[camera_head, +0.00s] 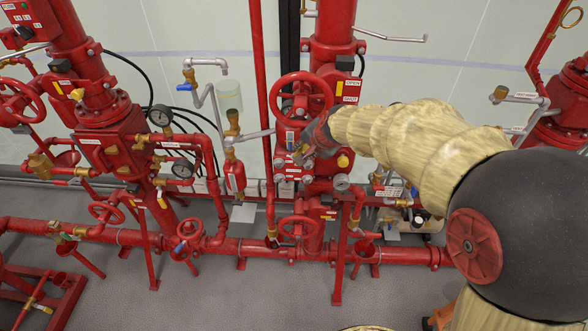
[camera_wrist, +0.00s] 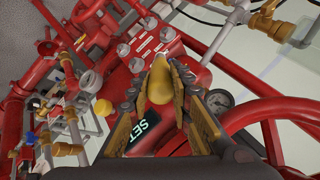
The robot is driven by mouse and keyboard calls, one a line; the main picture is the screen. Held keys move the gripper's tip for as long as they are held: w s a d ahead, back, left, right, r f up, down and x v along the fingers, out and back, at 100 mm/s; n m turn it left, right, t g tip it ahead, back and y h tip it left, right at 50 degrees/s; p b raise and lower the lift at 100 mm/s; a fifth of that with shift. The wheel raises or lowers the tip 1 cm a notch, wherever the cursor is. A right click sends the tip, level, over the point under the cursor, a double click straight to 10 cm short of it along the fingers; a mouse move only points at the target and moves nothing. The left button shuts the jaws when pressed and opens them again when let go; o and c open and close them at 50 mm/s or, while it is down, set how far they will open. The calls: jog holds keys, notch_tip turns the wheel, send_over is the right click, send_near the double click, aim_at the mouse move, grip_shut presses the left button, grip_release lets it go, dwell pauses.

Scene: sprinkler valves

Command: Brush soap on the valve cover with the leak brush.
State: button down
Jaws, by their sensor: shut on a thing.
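My gripper (camera_wrist: 162,95) is shut on a yellow, rounded handle, which I take to be the leak brush (camera_wrist: 160,82). Its bristles cannot be made out. The red valve cover (camera_wrist: 150,52), with several grey bolts and small labels, lies just beyond the brush in the wrist view. I cannot tell whether brush and cover touch. In the head view my gripper (camera_head: 303,153) is in front of the middle red valve, below its large handwheel (camera_head: 301,97). There it hides part of the cover, and the brush cannot be made out.
A yellow knob (camera_wrist: 102,107) and brass fittings are left. Grey floor (camera_head: 220,295) is open in front.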

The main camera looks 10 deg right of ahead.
jog(key=shift+s+a+r+p, duration=0.15)
jog(key=shift+s+r+p, duration=0.3)
jog(key=shift+r+p, duration=0.15)
jog(key=s+a+r+p, duration=0.2)
jog(key=s+r+p, duration=0.6)
jog(key=r+p, duration=0.1)
jog(key=shift+s+a, duration=0.35)
jog(key=shift+a, duration=0.05)
dwell(0.5)
jog(key=shift+f, duration=0.15)
dwell(0.4)
